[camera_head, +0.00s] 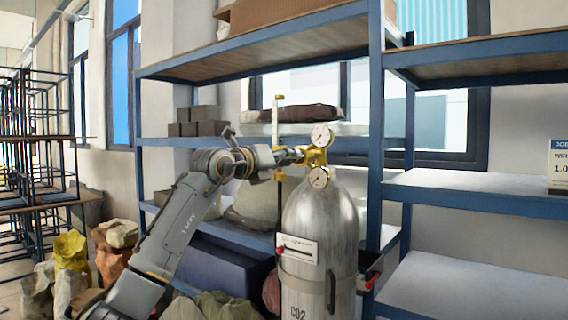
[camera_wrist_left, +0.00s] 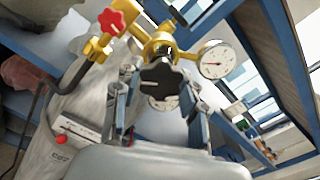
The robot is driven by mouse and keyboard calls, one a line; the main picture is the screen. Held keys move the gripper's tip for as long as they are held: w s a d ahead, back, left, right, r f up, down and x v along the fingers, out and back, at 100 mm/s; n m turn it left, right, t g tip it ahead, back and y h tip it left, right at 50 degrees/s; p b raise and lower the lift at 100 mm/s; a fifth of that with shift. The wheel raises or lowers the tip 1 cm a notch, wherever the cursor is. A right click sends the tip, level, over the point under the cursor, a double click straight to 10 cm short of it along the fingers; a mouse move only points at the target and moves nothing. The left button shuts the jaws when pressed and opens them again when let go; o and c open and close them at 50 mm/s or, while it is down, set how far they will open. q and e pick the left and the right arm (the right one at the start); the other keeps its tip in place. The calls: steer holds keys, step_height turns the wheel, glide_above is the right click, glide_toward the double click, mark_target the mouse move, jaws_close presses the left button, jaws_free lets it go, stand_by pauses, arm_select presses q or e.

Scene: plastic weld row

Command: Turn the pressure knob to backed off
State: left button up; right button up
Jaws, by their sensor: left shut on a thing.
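The grey CO2 cylinder (camera_head: 318,215) stands upright in front of the blue shelving, with a brass regulator (camera_head: 316,157) on top. The regulator carries an upper gauge (camera_head: 321,136) and a lower gauge (camera_head: 319,178). In the left wrist view the black lobed pressure knob (camera_wrist_left: 160,78) sits between my fingers, in front of the brass body (camera_wrist_left: 158,45). My left gripper (camera_wrist_left: 162,82) is shut on this knob. In the head view my left gripper (camera_head: 292,156) meets the regulator from the left and hides the knob. My right gripper is in neither view.
A red star-shaped handwheel (camera_wrist_left: 112,20) and a black hose (camera_wrist_left: 75,75) lie close to the knob in the left wrist view. Blue shelving (camera_head: 376,130) stands behind and right of the cylinder. Sacks (camera_head: 70,252) lie on the floor at left.

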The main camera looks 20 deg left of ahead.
arm_select(q)
steer(key=shift+f+n, duration=0.15)
steer(key=shift+n, duration=0.45)
steer(key=shift+d, duration=0.1)
steer(key=o, duration=1.2)
steer(key=shift+c, duration=0.2)
steer(key=v, duration=1.2)
